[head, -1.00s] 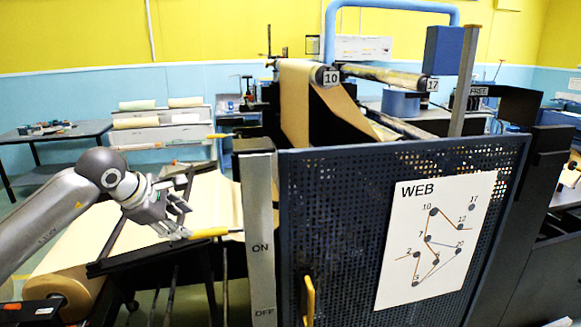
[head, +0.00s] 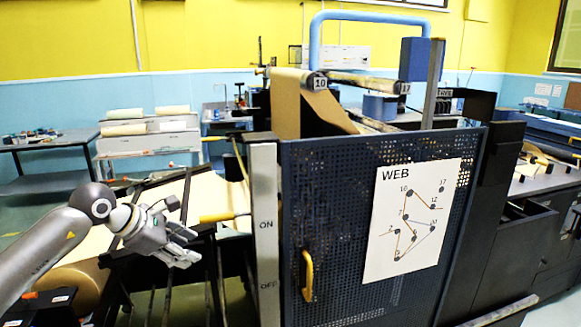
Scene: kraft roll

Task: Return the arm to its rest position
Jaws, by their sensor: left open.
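My left arm comes in from the left edge of the head view. Its gripper (head: 190,246) is open and empty, with its fingers pointing right and down. It is in front of the machine's left part, over or before the dark bar by the paper web. A yellow-handled tool (head: 222,217) lies just beyond and to the right of the fingers, apart from them in the picture. My right gripper is not in view.
A perforated dark guard (head: 330,230) with a yellow handle (head: 307,276) and a WEB diagram sheet (head: 411,220) stands right of the gripper. A grey ON/OFF post (head: 265,215) is closer to it. A kraft roll (head: 80,283) sits below my forearm.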

